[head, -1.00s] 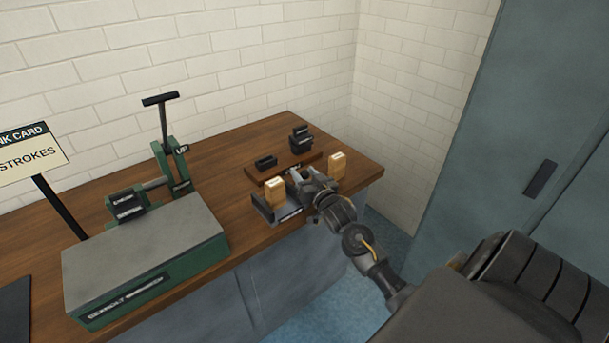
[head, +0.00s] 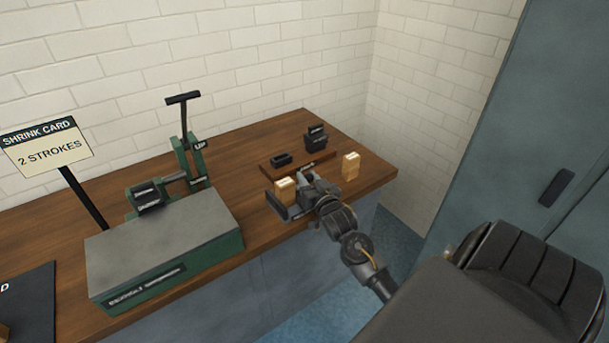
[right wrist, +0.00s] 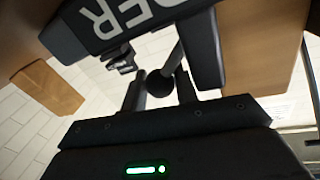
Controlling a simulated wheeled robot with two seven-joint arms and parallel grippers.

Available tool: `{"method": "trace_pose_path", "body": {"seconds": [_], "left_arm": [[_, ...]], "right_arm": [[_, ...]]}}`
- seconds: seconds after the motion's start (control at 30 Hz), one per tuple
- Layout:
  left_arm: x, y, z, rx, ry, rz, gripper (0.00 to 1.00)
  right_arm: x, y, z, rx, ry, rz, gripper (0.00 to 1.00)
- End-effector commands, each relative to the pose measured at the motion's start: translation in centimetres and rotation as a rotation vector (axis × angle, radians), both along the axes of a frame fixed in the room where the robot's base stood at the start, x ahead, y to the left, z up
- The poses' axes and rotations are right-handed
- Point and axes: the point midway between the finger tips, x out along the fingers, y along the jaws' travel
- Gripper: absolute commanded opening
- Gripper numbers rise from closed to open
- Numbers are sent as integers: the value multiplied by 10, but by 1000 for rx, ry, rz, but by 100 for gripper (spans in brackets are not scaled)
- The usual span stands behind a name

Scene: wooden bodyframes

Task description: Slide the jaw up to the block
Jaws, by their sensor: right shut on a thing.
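A pale wooden block (head: 285,191) stands upright in a low dark grey fixture (head: 273,204) on the bench. My right gripper (head: 307,182) is at the fixture, just right of this block. In the right wrist view its fingers (right wrist: 160,92) are shut on a dark round knob (right wrist: 160,83) on a short rod. A dark lettered bar (right wrist: 105,22), perhaps the jaw, lies beyond the knob. Whether the jaw touches the block cannot be told. My left gripper is not in view.
A second wooden block (head: 350,166) stands right of my gripper. Behind are a small black part (head: 281,159) and a black holder (head: 316,138). A green press (head: 165,260) and a sign (head: 47,147) stand left. The wooden bench (head: 250,145) is clear behind the press.

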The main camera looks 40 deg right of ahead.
Motion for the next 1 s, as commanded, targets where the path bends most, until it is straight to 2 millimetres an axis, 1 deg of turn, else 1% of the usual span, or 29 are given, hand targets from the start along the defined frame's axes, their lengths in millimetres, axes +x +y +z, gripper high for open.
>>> {"method": "trace_pose_path", "body": {"seconds": [0.07,0.1,0.2,0.23,0.47,0.6,0.67,1.0], "left_arm": [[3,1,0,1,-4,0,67],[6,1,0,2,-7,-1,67],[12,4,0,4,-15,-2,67],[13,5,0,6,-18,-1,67],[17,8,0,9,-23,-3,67],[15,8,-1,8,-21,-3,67],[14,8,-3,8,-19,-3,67],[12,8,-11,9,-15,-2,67]], "right_arm": [[0,0,-1,0,1,1,0],[0,0,-1,0,1,0,33],[0,0,-1,0,1,0,46],[0,0,-1,0,1,-1,49],[0,0,-1,0,1,-1,49],[-6,2,-2,1,2,-1,49],[-14,5,-3,2,2,-1,49],[-77,24,-3,2,2,-2,49]]}}
